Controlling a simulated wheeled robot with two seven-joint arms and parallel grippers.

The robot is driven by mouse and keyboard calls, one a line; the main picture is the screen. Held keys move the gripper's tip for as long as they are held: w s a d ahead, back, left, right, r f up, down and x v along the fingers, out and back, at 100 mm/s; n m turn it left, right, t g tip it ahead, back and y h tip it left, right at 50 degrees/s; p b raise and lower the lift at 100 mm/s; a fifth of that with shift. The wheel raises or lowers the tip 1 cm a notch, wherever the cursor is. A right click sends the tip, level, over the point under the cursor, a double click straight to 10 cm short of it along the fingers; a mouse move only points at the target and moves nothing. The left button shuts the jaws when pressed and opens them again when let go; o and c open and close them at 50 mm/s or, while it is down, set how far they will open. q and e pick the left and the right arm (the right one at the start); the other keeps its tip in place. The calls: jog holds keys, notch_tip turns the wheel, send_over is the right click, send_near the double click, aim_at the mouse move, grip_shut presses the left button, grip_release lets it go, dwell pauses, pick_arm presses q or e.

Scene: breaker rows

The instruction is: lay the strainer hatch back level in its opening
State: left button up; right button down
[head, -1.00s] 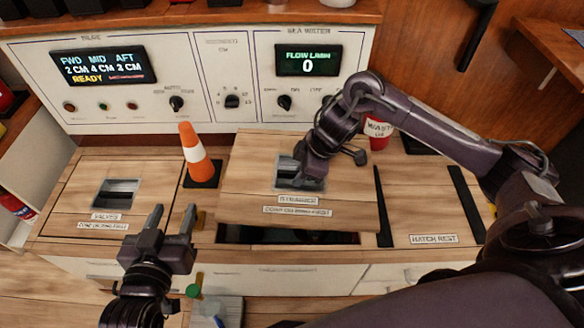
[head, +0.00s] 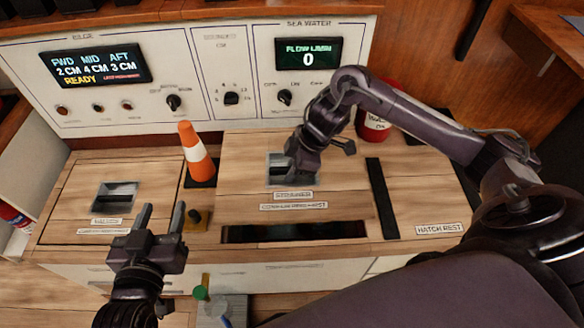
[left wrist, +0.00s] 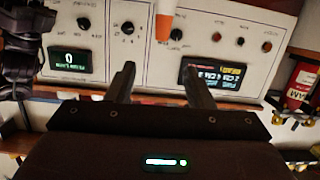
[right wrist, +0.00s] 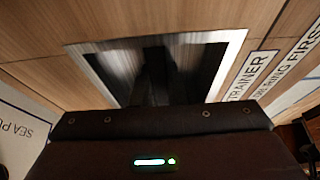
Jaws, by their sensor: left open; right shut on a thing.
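The strainer hatch (head: 340,188) is a wooden panel with a recessed metal pull and labels at its front. It lies over its opening (head: 295,232), with a dark gap showing along the front edge. Whether its far edge sits level I cannot tell. My right gripper (head: 292,176) is shut on the pull in the hatch's recess. The recess's metal frame (right wrist: 232,58) surrounds the fingers in the right wrist view, and the fingertips are in shadow. My left gripper (head: 160,218) is open and empty, in front of the counter between the valves hatch and the opening.
An orange and white cone (head: 196,152) stands left of the hatch. The valves hatch (head: 75,200) lies further left. A dark strip (head: 382,198) and the hatch rest label (head: 440,229) are to the right. A red container (head: 372,125) stands behind my right arm. The control panel rises behind.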

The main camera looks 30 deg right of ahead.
pick_arm(q)
notch_tip(320, 180, down, 6)
jog(key=s+r+g+y, duration=0.1)
jog(key=s+g, duration=0.1)
jog(key=g, duration=0.1)
pick_arm(e)
jog(key=shift+r+p, duration=0.1)
jog(key=shift+p, duration=0.3)
notch_tip(320, 180, down, 2)
jog(key=shift+w+f+b, duration=0.1)
jog(key=shift+b, duration=0.5)
jog(key=shift+f, duration=0.4)
jog(key=shift+f+b, duration=0.6)
jog(key=shift+f, duration=0.2)
pick_arm(q)
notch_tip(320, 180, up, 20)
jog(key=w+a+t+h, duration=0.1)
jog(key=t+h, duration=0.2)
jog(key=t, duration=0.7)
jog(key=shift+w+a+r+t+h+b, duration=0.2)
jog(key=shift+w+t+h+b, duration=0.1)
jog(key=shift+w+t+h, duration=0.1)
pick_arm(e)
jog(key=shift+f, duration=0.6)
pick_arm(q)
jog(key=shift+r+p, duration=0.5)
jog(key=shift+f, duration=0.2)
pick_arm(e)
jog(key=shift+f, duration=0.35)
